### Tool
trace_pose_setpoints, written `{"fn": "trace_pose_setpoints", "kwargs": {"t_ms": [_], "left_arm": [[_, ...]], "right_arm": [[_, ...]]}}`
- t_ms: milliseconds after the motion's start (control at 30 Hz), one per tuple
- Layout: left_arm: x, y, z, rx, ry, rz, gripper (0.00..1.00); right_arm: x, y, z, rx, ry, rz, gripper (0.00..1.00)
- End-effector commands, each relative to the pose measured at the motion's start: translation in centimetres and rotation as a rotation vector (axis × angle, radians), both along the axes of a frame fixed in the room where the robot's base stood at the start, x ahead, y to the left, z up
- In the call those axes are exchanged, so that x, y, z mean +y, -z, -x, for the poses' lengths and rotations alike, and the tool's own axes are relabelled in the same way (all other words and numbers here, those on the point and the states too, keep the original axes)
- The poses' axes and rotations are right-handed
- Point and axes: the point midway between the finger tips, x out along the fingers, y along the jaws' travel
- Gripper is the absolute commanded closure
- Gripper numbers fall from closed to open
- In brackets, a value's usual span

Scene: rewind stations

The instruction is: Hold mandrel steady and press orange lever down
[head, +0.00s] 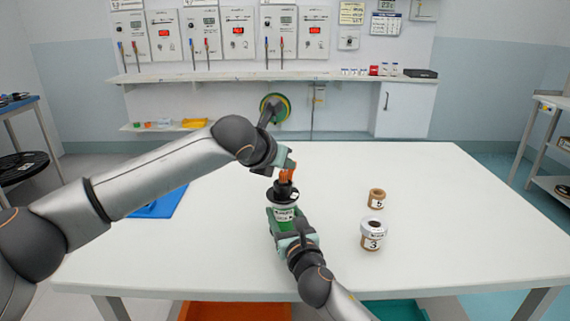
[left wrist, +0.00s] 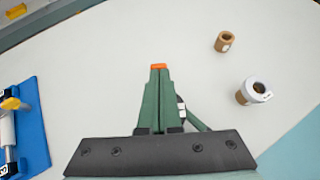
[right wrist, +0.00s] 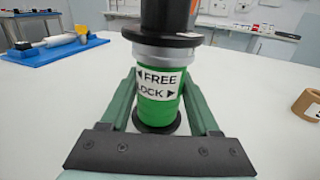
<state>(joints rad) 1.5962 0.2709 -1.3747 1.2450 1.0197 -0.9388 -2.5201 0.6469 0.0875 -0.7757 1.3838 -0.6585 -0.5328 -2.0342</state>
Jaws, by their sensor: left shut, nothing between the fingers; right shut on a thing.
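The mandrel stands upright on the table, with a green body (right wrist: 160,108), a "FREE / LOCK" label and a black flange (right wrist: 163,38) above. In the head view its black upper part (head: 284,190) carries the orange lever (head: 287,174). My right gripper (head: 284,222) is shut around the green body, one finger on each side in the right wrist view. My left gripper (head: 286,165) is shut and empty, right at the orange lever. In the left wrist view an orange tip (left wrist: 159,66) shows at its fingertips; the rest of the mandrel is hidden there. I cannot tell whether they touch.
A brown ring marked 5 (head: 377,199) and a white-topped roll marked 3 (head: 373,235) stand to the right. A blue tray (head: 158,204) lies left, partly behind my left arm. The white table (head: 460,200) is clear at the far right.

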Motion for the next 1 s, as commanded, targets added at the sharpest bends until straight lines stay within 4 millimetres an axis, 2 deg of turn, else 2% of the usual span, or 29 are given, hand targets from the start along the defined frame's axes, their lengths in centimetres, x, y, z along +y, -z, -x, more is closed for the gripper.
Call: {"fn": "trace_pose_setpoints", "kwargs": {"t_ms": [467,1000], "left_arm": [[-0.5,-0.2,-0.9,0.0,0.0,0.002,1.0],[-1.9,0.3,-3.6,0.003,-0.001,0.003,1.0]], "right_arm": [[0.0,0.1,0.0,0.001,0.001,0.001,1.0],[0.0,0.1,0.0,0.001,0.001,0.001,1.0]]}}
